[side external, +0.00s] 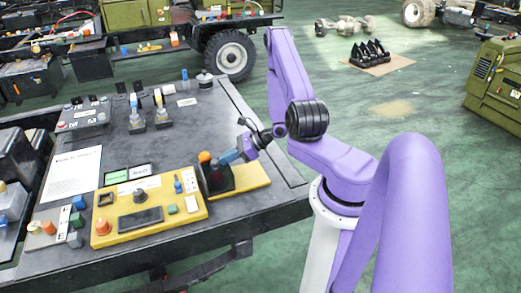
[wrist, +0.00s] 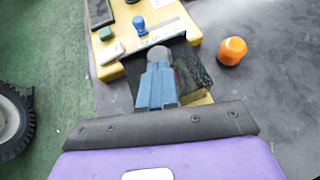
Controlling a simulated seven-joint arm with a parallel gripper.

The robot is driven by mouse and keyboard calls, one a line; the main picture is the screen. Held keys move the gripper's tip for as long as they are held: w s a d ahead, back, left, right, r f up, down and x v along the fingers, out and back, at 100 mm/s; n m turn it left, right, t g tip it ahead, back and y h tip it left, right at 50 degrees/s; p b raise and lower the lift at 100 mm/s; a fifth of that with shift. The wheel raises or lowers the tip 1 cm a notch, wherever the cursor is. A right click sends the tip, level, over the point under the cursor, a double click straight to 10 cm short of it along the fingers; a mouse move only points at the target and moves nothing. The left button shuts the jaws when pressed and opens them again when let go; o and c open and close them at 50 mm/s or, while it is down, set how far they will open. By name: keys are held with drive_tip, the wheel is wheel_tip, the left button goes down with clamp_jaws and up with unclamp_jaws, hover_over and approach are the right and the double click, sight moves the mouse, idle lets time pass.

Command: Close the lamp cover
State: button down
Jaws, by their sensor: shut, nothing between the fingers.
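The dark, see-through lamp cover (side external: 217,183) stands up at the right part of the yellow control panel (side external: 150,222). In the wrist view the dark cover (wrist: 195,70) lies around and beyond my fingers. My gripper (side external: 222,161) has blue fingers and reaches in from the right, close above the cover. In the wrist view my gripper (wrist: 157,72) is shut and empty. A grey rounded piece (wrist: 158,53) shows just past the fingertips, perhaps the lamp. I cannot tell whether the fingers touch the cover. The fingers hide part of it.
An orange knob (wrist: 231,50) stands on the dark table (side external: 240,110) beside the panel. A blue switch (wrist: 139,25) and a green button (wrist: 106,33) sit on the panel. A white sheet (side external: 72,172) lies at left. The right side of the table is mostly clear.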

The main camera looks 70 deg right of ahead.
drive_tip(key=shift+w+a, duration=0.2)
drive_tip(key=shift+w, duration=0.05)
drive_tip(key=shift+s, duration=0.1)
drive_tip(key=s+d+f+v, duration=0.1)
drive_tip(key=f+v, duration=0.1)
drive_tip(key=v, duration=1.2)
drive_tip(key=a+r+n+g+y, duration=0.2)
drive_tip(key=a+r+n+g, duration=0.3)
drive_tip(key=a+n, duration=0.4)
drive_tip(key=a+r+n+g+y, duration=0.1)
drive_tip(key=a+r+n+g, duration=0.2)
drive_tip(key=a+n+g, duration=0.6)
drive_tip(key=s+a+r+n+t+h, duration=0.2)
drive_tip(key=s+a+r+n+h, duration=0.2)
drive_tip(key=n, duration=0.8)
drive_tip(key=s+a+r+n+t+h, duration=0.1)
drive_tip(key=s+a+r+n+h, duration=0.3)
drive_tip(key=s+n, duration=0.3)
drive_tip(key=shift+s+a+r+n+t+h, duration=0.3)
drive_tip(key=shift+r+n+t, duration=0.15)
drive_tip(key=shift+n, duration=2.35)
